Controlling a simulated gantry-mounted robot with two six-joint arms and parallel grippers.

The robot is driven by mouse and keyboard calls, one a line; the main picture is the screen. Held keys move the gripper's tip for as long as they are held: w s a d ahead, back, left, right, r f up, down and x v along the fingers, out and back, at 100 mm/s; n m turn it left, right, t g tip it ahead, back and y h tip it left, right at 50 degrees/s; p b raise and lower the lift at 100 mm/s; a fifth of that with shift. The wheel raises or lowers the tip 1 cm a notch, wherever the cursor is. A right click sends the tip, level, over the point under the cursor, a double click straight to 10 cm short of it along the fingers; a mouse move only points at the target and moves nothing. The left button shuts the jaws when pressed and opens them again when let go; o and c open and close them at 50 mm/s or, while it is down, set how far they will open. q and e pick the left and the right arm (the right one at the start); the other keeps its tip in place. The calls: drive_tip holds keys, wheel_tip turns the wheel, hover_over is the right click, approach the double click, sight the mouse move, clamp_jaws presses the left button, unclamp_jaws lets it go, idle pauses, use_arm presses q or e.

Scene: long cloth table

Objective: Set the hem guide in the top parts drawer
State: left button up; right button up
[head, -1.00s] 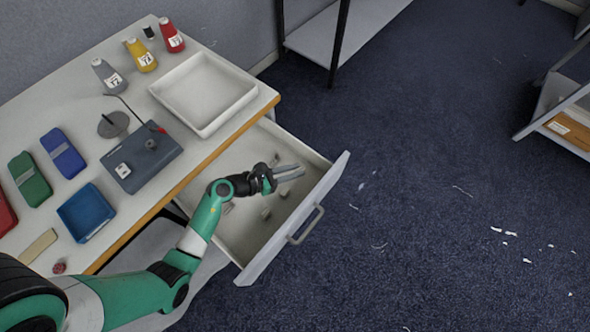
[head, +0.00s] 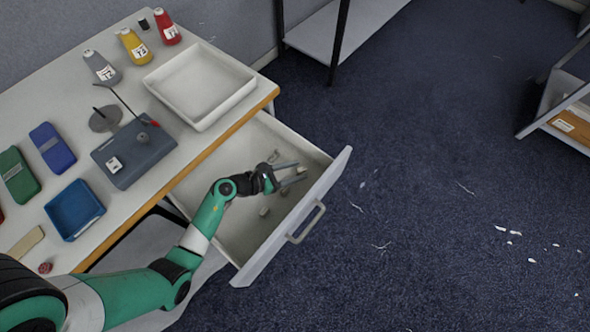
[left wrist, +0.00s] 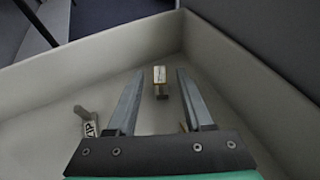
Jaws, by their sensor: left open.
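The top parts drawer (head: 325,185) is pulled out from the table, with several small parts on its floor. My left gripper (head: 302,171) is inside the drawer, near its far right corner, with its fingers apart. In the left wrist view a small pale block with a peg (left wrist: 159,76) lies on the drawer floor between and just beyond the fingertips, apart from both. It may be the hem guide; its marking is unreadable. Another small part is mostly hidden behind the right finger. My right gripper is out of view.
On the table stand an empty white tray (head: 158,77), a grey-blue device (head: 135,155), a blue tray (head: 98,207) and several thread cones, including a yellow one (head: 135,47). Open carpet lies right of the drawer.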

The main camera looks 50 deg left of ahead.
use_arm(q)
drive_tip(key=shift+r, duration=0.3)
drive_tip(key=p+v, duration=0.4)
drive_tip(key=v, duration=0.7)
drive_tip(key=shift+s+a+p, duration=0.15)
drive_tip(key=shift+s+p, duration=0.1)
drive_tip(key=shift+p, duration=0.05)
drive_tip(key=shift+s, duration=0.3)
